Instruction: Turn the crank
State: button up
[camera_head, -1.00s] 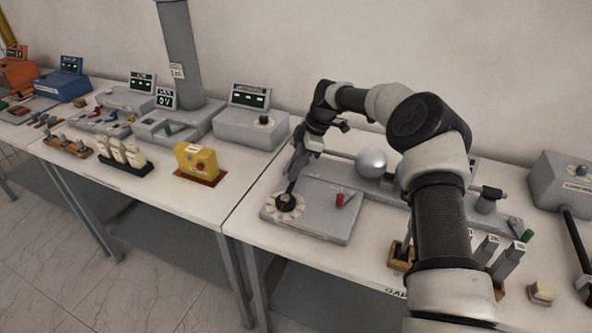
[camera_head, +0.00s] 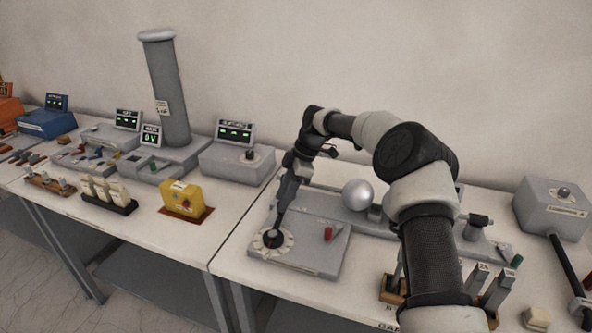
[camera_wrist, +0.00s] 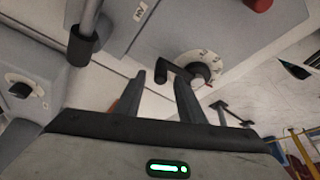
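The crank (camera_wrist: 178,69) is a short black arm with an end knob, mounted over a round white dial with marks (camera_wrist: 207,59). In the head view the dial (camera_head: 262,247) lies on the front left of a flat grey panel (camera_head: 310,262). My gripper (camera_head: 276,232) reaches down to the dial from above and hides part of the crank there. In the wrist view my gripper's (camera_wrist: 160,78) two dark fingers stand apart, with the crank's end knob showing between their tips. I cannot tell whether either finger touches it.
A red switch (camera_head: 328,234) sits on the same panel, right of the dial. A silver sphere (camera_head: 357,194) stands behind it. A yellow box (camera_head: 187,199) and grey meters (camera_head: 237,160) stand on the left table. My arm covers part of the right table.

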jog(key=v, duration=1.4)
jog(key=shift+r, duration=0.3)
jog(key=shift+w, duration=0.1)
jog(key=s+d+r+m+t+h+p, duration=0.15)
jog(key=s+r+m, duration=0.25)
jog(key=s+r, duration=0.4)
jog(key=s+r+m+t+h, duration=0.2)
jog(key=s+r+m+h, duration=0.15)
jog(key=s+r, duration=0.45)
jog(key=s+d+f+m, duration=0.2)
jog(key=s+m, duration=0.2)
jog(key=s, duration=0.4)
jog(key=s+d+f+m+t, duration=0.1)
jog(key=s+d+f+m, duration=0.1)
jog(key=s, duration=0.6)
jog(key=s+d+f+m+t, duration=0.1)
jog(key=s+d+f+m, duration=0.1)
jog(key=s+m, duration=0.3)
jog(key=s+d, duration=0.1)
jog(key=s, duration=0.2)
jog(key=shift+s+d+f+m, duration=0.2)
jog(key=shift+d+f+m, duration=0.1)
jog(key=shift+m, duration=0.05)
